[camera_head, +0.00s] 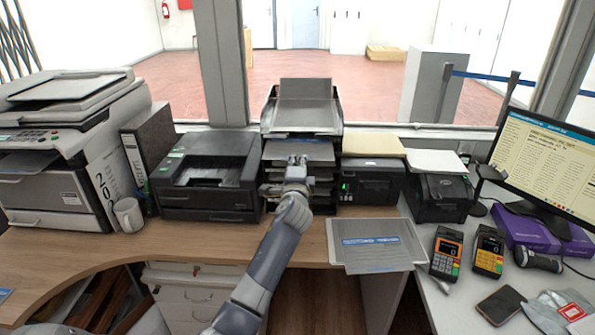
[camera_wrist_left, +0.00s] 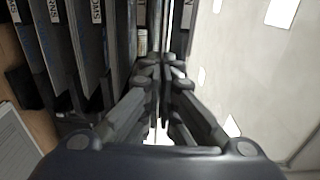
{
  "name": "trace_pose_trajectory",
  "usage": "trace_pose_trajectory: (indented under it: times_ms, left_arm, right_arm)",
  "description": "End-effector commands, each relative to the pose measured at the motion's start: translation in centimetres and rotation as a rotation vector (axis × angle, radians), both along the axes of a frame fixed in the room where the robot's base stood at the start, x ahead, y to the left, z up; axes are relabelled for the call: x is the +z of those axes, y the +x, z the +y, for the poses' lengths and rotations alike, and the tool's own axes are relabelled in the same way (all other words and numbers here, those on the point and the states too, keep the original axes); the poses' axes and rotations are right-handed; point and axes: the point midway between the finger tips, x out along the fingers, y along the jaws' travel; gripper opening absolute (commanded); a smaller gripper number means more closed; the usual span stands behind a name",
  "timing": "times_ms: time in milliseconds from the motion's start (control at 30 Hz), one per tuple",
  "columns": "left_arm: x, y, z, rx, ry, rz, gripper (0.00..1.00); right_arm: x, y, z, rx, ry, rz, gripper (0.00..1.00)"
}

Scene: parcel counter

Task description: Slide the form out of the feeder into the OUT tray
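A dark stacked tray rack (camera_head: 325,183) stands at the back of the desk, with a grey sheet-like panel (camera_head: 305,104) sloping up at its top. A greyish sheet (camera_head: 312,151) lies in an upper slot. My left gripper (camera_head: 296,168) is at the rack's front, at the upper slots. In the left wrist view its fingers (camera_wrist_left: 160,68) are nearly together, beside the labelled slots (camera_wrist_left: 97,40); whether a thin sheet is between them I cannot tell. A flat grey sheet or tray with a blue stripe (camera_head: 377,252) lies on the desk to the right. My right gripper is not in view.
A black printer (camera_head: 207,178) stands left of the rack, with a white cup (camera_head: 128,214) beside it. A dark device (camera_head: 371,183) stands close on the right, then a label printer (camera_head: 440,196). Card terminals (camera_head: 446,254) are farther right. The desk front left (camera_head: 160,245) is clear.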

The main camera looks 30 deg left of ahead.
Motion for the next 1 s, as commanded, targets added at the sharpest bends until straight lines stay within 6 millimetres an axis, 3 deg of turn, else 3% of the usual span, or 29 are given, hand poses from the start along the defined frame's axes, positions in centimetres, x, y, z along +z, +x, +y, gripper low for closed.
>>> trace_pose_trajectory:
  times_ms: [400, 867, 900, 1000]
  left_arm:
    - [-0.2, 3.1, 2.0, 0.001, 0.002, -0.001, 0.00]
    - [-0.1, 3.7, 2.3, 0.000, 0.000, 0.000, 0.00]
    - [-0.1, 3.7, 2.3, 0.000, 0.000, 0.000, 0.03]
    - [-0.1, 3.7, 2.3, 0.001, 0.000, 0.000, 0.26]
  right_arm:
    - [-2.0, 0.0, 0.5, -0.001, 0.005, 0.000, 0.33]
    - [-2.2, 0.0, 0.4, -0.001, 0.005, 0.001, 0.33]
    - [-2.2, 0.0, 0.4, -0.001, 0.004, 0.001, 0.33]
    - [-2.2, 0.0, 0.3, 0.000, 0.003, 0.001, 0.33]
